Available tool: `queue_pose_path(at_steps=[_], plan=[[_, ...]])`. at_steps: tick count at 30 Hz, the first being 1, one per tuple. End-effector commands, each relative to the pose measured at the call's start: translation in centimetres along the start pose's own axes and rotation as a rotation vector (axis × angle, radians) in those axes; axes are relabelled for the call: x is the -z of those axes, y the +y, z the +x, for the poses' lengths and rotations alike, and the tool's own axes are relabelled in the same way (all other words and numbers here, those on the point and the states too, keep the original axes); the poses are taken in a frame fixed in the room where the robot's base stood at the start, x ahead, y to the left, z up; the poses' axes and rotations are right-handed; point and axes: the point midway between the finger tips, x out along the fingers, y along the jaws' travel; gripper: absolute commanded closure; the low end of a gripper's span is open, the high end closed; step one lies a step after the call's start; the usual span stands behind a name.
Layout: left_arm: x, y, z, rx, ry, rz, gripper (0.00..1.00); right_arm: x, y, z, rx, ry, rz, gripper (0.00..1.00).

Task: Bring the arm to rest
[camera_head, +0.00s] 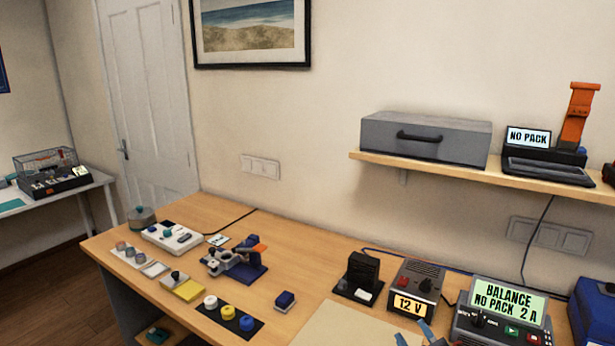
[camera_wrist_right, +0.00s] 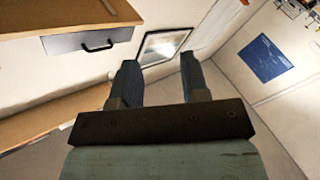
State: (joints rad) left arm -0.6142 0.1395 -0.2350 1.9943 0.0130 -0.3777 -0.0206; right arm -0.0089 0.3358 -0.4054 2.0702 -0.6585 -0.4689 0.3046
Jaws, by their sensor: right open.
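The tips of my right gripper (camera_head: 413,333) show at the bottom edge of the head view, in front of the 12 V supply and left of the balance charger. The rest of that arm is out of the picture. In the right wrist view my right gripper (camera_wrist_right: 160,80) has its two blue-grey fingers apart with nothing between them. Past the fingers are the wall, the framed picture and the room corner, seen tilted. My left gripper shows in neither view.
The wooden bench (camera_head: 330,262) carries a 12 V supply (camera_head: 415,287), a balance charger (camera_head: 503,312), a blue clamp stand (camera_head: 237,258), a dark tray of knobs (camera_head: 229,319) and a small blue block (camera_head: 285,301). A wall shelf (camera_head: 470,172) holds a grey case (camera_head: 425,138). A tan mat (camera_head: 345,328) lies bare at the front.

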Motion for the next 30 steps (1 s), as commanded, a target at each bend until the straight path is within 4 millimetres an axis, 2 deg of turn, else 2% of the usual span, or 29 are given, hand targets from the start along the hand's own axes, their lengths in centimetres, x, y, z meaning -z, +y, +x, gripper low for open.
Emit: queue_pose_path(at_steps=[1, 3, 6, 9, 15, 21, 26, 30], plan=[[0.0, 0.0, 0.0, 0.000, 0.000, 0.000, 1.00, -2.2, -0.2, -2.6, -0.008, -0.146, 0.079, 0.58], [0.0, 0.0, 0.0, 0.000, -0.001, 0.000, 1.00, -5.2, -0.5, -6.3, 0.000, -0.356, 0.169, 0.58], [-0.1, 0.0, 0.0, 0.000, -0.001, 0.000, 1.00, -8.2, -1.3, -11.5, 0.044, -0.606, 0.264, 0.58], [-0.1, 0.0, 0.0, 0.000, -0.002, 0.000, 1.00, -9.7, -2.3, -15.7, 0.100, -0.781, 0.324, 0.58], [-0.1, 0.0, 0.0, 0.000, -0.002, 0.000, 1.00, -10.9, -3.6, -22.2, 0.210, -1.019, 0.400, 0.58], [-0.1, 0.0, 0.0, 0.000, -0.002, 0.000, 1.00, -10.8, -4.5, -27.2, 0.312, -1.181, 0.447, 0.58], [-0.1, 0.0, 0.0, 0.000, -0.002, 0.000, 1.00, -10.4, -5.0, -30.6, 0.388, -1.283, 0.474, 0.58], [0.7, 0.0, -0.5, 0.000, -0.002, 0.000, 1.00, -10.7, -5.6, -29.2, 0.383, -1.223, 0.477, 0.58]])
